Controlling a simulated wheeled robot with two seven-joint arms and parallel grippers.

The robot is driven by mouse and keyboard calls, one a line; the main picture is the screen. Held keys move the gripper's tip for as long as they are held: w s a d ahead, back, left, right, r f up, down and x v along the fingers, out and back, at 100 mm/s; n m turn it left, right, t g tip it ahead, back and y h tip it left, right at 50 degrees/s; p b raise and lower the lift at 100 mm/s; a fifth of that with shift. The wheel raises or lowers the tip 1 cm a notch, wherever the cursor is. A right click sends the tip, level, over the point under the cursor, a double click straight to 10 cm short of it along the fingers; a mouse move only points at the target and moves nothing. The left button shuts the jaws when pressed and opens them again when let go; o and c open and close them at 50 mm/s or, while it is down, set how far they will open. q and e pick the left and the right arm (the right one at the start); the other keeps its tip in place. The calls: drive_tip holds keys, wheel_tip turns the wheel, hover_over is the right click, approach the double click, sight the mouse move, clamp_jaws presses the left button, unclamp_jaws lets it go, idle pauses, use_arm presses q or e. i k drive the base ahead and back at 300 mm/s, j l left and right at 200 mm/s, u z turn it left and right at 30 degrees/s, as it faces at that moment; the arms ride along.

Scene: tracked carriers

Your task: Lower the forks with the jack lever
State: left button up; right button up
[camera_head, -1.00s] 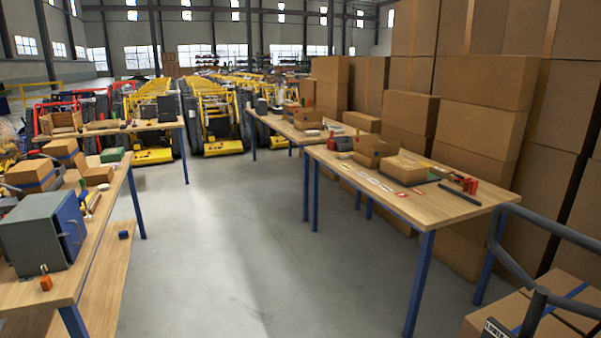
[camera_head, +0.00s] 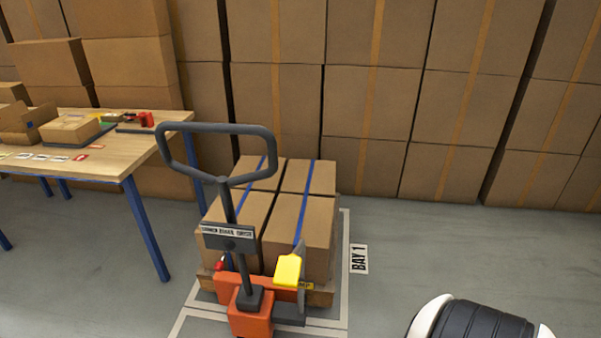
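An orange pallet jack (camera_head: 250,312) stands in front of a wooden pallet (camera_head: 322,298) loaded with cartons (camera_head: 298,232) strapped in blue. Its dark grey loop handle (camera_head: 217,130) rises on a post towards the upper left. A dark plate with white lettering (camera_head: 228,231) is on the post; the words are too small to read surely. A small red part (camera_head: 219,265) sits left of the post. A yellow pad (camera_head: 288,269) on a grey arm is at the right of the post. I cannot tell which is the lever. Neither gripper is in view.
A wooden table (camera_head: 95,155) with blue legs stands at the left, holding boxes and a red tool (camera_head: 145,119). Stacked cartons (camera_head: 375,110) wall the back. A floor sign reads BAY 1 (camera_head: 358,259). The floor right of the pallet is largely clear.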

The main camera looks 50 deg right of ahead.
sight(223, 257)
drive_tip(key=z, duration=1.3)
